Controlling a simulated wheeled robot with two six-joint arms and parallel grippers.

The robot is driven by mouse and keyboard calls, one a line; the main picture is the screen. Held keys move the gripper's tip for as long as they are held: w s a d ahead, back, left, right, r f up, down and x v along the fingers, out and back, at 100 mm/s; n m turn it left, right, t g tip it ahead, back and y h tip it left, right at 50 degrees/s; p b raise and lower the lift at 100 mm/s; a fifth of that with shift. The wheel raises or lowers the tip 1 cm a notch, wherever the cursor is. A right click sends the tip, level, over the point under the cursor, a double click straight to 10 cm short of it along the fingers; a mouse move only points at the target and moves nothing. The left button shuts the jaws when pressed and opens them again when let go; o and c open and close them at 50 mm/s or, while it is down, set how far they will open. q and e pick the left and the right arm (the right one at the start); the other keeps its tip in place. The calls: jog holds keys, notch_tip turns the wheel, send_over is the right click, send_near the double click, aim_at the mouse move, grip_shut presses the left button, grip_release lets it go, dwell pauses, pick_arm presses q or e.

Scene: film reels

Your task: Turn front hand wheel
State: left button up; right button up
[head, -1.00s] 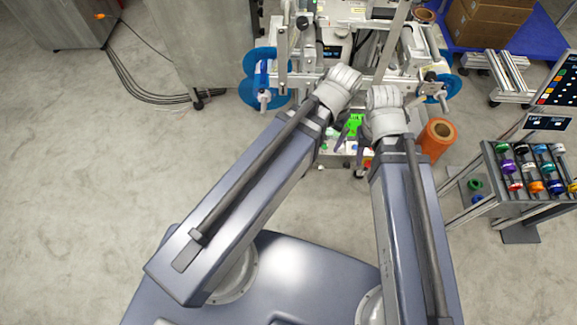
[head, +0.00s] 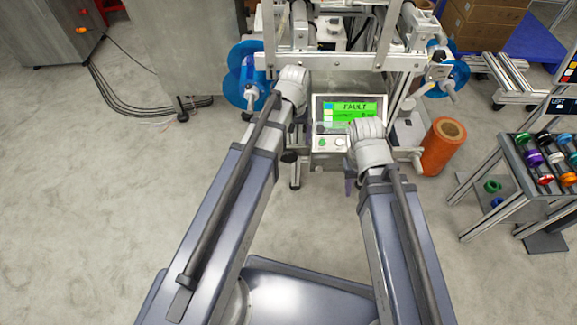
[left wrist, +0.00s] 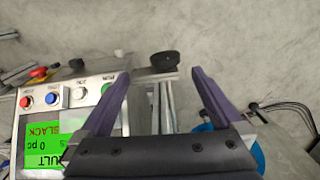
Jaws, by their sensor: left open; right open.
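A round black knob (left wrist: 165,61), which looks like the front hand wheel, sticks out beside the control panel (left wrist: 150,73) in the left wrist view. In the head view a dark knob (head: 289,156) shows at the panel's lower left. My left gripper (left wrist: 161,75) is open and empty, its purple fingers framing the knob without touching it. In the head view my left wrist hides its fingers. My right gripper (head: 348,184) is mostly hidden under its wrist, below the panel's right side; one dark finger shows.
The panel's green screen (head: 350,108) reads FAULT, and SLACK shows in the wrist view. Blue reels (head: 243,75) flank the machine. An orange roll (head: 443,146) stands at right, near a rack of coloured spools (head: 545,160).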

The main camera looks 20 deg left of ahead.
aim_at(288, 151)
pick_arm(q)
jog(key=f, duration=0.1)
jog(key=w+a+f+b, duration=0.1)
jog(key=shift+w+a+f+n, duration=0.15)
jog(key=shift+a+f+n, duration=0.15)
jog(key=shift+f, duration=0.1)
jog(key=shift+d, duration=0.1)
pick_arm(e)
notch_tip(288, 151, down, 3)
jog(key=shift+r, duration=0.1)
pick_arm(q)
jog(key=shift+f+b, duration=0.1)
jog(key=shift+b, duration=0.2)
notch_tip(288, 151, down, 8)
jog(key=b, duration=0.7)
jog(key=shift+b, duration=0.35)
pick_arm(e)
notch_tip(288, 151, down, 8)
pick_arm(q)
jog(key=shift+r, duration=0.2)
pick_arm(e)
jog(key=shift+r, duration=0.15)
pick_arm(q)
jog(key=c, duration=1.3)
jog(key=shift+h, duration=0.3)
